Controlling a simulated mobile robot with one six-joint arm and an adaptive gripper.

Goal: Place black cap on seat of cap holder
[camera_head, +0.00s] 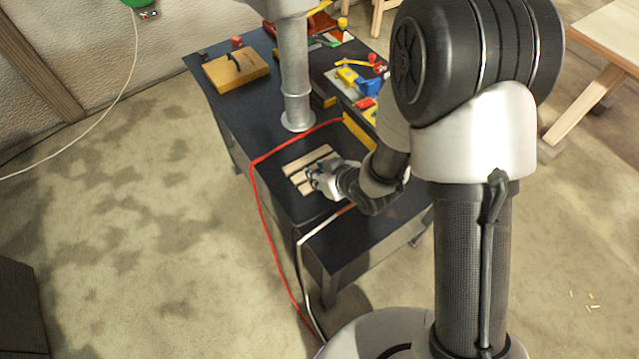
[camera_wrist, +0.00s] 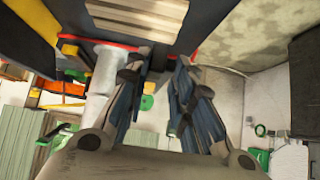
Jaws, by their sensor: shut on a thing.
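My gripper (camera_head: 318,180) is low over the dark workbench, beside pale wooden slats (camera_head: 307,163). In the wrist view, my gripper (camera_wrist: 158,66) has its two fingers near the upper middle, with a narrow dark gap between the tips. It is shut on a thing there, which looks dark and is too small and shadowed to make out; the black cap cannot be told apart. The slats also show at the top of the wrist view (camera_wrist: 135,14). I cannot pick out the cap holder with its seat for certain.
The dark workbench (camera_head: 278,205) carries a yellow-brown block (camera_head: 236,72) with a black piece on top at its far left. A grey post (camera_head: 294,85) stands behind the slats. Colourful parts (camera_head: 368,86) crowd the back right. A red cable (camera_head: 256,185) runs across the bench.

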